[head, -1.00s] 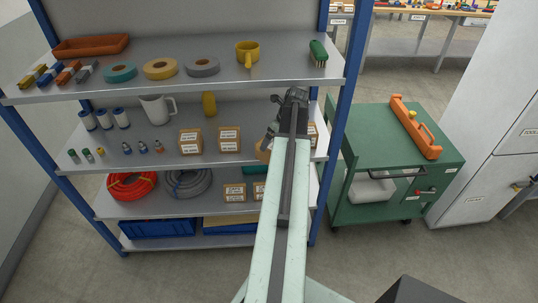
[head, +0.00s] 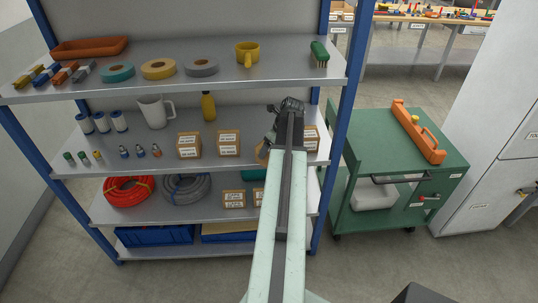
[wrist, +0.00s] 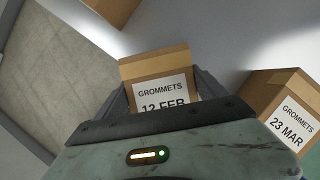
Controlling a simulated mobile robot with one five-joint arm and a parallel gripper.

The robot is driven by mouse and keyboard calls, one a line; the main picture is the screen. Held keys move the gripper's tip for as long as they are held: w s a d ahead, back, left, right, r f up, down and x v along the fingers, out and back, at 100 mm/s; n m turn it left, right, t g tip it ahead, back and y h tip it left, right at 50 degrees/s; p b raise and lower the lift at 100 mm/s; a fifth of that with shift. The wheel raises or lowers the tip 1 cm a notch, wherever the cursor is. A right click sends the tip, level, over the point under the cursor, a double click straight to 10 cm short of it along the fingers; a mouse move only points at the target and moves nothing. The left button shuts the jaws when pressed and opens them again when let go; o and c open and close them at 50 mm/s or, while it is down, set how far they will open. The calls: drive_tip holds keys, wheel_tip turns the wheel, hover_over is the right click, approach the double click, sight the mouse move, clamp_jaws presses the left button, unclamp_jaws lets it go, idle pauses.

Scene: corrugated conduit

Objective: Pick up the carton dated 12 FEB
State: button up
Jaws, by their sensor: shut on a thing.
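The carton dated 12 FEB (wrist: 158,68) is a brown box with a white label reading GROMMETS. In the wrist view it sits between the two fingers of my gripper (wrist: 165,85), which is shut on it. The lower part of its label is hidden behind my gripper body. In the head view my gripper (head: 278,135) is at the right part of the middle shelf, and only a sliver of the held carton (head: 262,152) shows at its left side.
A carton dated 23 MAR (wrist: 285,112) stands close on the right in the wrist view. Other cartons (head: 188,145) stand left on the middle shelf (head: 110,155). The upper shelf (head: 220,80) and a blue post (head: 345,95) are near my arm. A green cart (head: 395,160) stands right.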

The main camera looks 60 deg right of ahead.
drive_tip(key=shift+r+p, duration=0.55)
wheel_tip(320, 180, up, 3)
drive_tip(key=p, duration=0.3)
drive_tip(key=shift+r, duration=0.15)
drive_tip(key=s+a, duration=0.1)
drive_tip(key=s, duration=1.5)
drive_tip(key=shift+a+r+p, duration=0.3)
drive_tip(key=shift+a+p, duration=0.05)
drive_tip(key=shift+p, duration=0.1)
